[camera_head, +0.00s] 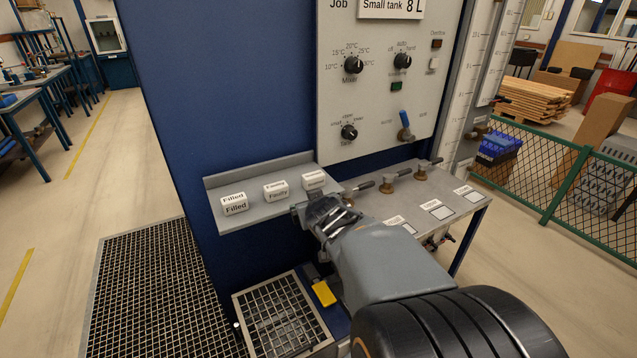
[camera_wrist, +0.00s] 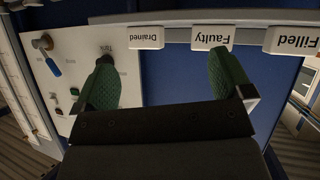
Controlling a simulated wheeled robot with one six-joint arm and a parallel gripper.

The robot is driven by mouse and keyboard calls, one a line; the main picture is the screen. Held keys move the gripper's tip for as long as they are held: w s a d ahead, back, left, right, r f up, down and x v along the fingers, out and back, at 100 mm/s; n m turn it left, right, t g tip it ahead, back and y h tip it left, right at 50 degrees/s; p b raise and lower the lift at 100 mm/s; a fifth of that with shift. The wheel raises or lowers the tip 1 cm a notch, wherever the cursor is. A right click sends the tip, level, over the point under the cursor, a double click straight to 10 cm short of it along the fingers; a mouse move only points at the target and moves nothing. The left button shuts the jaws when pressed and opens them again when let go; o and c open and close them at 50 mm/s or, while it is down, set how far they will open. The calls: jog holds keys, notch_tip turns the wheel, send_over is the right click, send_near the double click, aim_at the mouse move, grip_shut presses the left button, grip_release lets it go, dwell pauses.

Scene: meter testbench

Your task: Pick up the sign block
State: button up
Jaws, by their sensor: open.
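Three white sign blocks stand in a row on a small grey shelf (camera_head: 258,213): the Filled block (camera_head: 235,204), the Faulty block (camera_head: 276,190) and the Drained block (camera_head: 314,180). In the wrist view they appear upside down along the top: Drained (camera_wrist: 137,38), Faulty (camera_wrist: 212,36) and Filled (camera_wrist: 292,40). My gripper (camera_head: 322,212) is near the shelf's right end, close to the Drained block in the head view. In the wrist view its green-padded fingers (camera_wrist: 163,70) are spread with nothing between them. The Drained and Faulty blocks lie beyond the fingertips, apart from them.
A grey control panel (camera_head: 385,75) with knobs and a blue-handled valve (camera_head: 405,127) rises behind. Several valve levers (camera_head: 390,182) stand on the bench (camera_head: 460,220) to the right of my gripper.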

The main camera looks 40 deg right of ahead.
aim_at(316, 178)
jog(key=d+n+t+y, duration=0.1)
jog(key=d+t+y, duration=0.1)
jog(key=d+t, duration=0.4)
jog(key=shift+g+y, duration=0.3)
jog(key=shift+g, duration=0.2)
jog(key=x, duration=0.5)
jog(key=d+b+x, duration=0.1)
jog(key=x, duration=0.2)
jog(key=shift+w+r, duration=0.25)
jog(key=shift+p+x, duration=0.3)
jog(key=shift+x, duration=2.3)
jog(key=shift+d, duration=0.15)
jog(key=c, duration=1)
